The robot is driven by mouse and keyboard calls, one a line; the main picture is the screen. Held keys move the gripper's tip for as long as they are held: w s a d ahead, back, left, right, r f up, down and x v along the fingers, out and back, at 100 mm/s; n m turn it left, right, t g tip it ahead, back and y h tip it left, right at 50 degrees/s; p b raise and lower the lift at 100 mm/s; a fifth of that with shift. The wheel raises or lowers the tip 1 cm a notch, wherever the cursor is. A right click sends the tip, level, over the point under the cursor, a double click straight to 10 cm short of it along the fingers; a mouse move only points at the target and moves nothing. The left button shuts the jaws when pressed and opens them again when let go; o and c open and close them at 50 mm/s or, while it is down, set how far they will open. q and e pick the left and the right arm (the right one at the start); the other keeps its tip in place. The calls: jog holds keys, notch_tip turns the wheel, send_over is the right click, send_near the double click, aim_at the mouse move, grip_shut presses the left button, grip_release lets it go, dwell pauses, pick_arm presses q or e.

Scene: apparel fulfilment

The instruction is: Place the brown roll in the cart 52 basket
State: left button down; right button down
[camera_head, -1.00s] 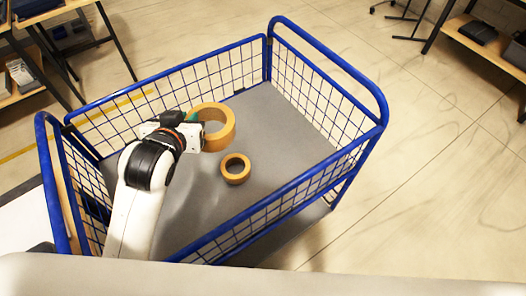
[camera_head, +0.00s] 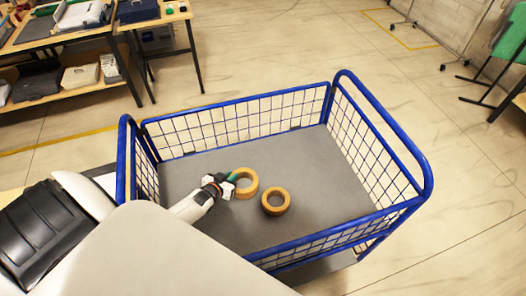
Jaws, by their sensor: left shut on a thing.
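The blue wire cart basket (camera_head: 237,102) has a grey floor and stands in the middle of the view. My left gripper (camera_head: 230,184) reaches inside it from the lower left. It is shut on a brown roll (camera_head: 252,190), gripping its left side. The held roll is low over the basket floor; I cannot tell whether it touches. A second brown roll (camera_head: 276,211) lies flat on the floor, just right of and nearer than the held one. No cart number is readable. My right gripper is not in view.
Blue rails and wire mesh walls surround the basket floor, which is bare at the back and right. Wooden tables (camera_head: 66,46) with boxes stand at the upper left. A green chair (camera_head: 508,38) is at the upper right. Open floor lies beyond the cart.

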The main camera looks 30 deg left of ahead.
pick_arm(q)
jog(key=f+b, duration=0.1)
jog(key=f, duration=0.2)
jog(key=f+b, duration=0.2)
jog(key=f, duration=0.2)
jog(key=f+b, duration=0.2)
jog(key=f, duration=0.1)
jog(key=shift+s+a+f, duration=0.25)
jog(key=shift+a, duration=0.1)
jog(key=shift+r, duration=0.1)
jog(key=c, duration=1.8)
grip_release()
jog(key=shift+s, duration=0.1)
jog(key=o, duration=0.4)
jog(key=shift+o, duration=0.2)
